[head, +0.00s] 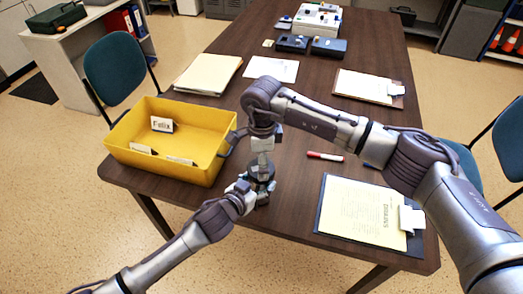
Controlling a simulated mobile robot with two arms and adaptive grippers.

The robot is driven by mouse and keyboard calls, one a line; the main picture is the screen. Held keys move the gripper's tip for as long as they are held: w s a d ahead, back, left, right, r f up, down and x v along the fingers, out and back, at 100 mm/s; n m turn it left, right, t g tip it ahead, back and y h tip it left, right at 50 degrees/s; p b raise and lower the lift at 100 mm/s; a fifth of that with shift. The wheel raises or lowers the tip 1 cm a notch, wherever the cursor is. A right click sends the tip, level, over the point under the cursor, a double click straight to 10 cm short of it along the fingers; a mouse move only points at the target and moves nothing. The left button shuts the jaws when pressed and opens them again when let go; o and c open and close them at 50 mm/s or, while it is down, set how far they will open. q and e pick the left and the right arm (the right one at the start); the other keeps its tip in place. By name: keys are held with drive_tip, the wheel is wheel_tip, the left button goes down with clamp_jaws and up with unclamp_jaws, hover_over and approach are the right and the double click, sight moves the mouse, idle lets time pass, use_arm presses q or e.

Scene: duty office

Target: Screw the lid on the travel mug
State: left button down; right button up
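The travel mug (263,186) is a small dark grey upright shape on the near edge of the brown table, right of the yellow bin. My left gripper (246,187) comes in from the lower left and its fingers are at the mug's side, closed around it. My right gripper (262,158) points straight down over the mug, its fingertips at the dark top. The lid cannot be told apart from the mug there, and the fingers hide part of it. Whether the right fingers grip it is too small to tell.
A yellow bin (160,172) with name cards stands close on the left. A clipboard with a yellow sheet (362,211) lies at the right, with a red marker (325,156) behind it. Folders (208,73), a paper (272,68) and another clipboard (365,86) lie farther back.

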drive_tip(key=shift+f, duration=1.6)
drive_tip(key=c, duration=1.2)
drive_tip(key=m, duration=0.4)
drive_tip(key=shift+m, duration=0.4)
drive_tip(key=o, duration=1.3)
drive_tip(key=shift+c, duration=0.2)
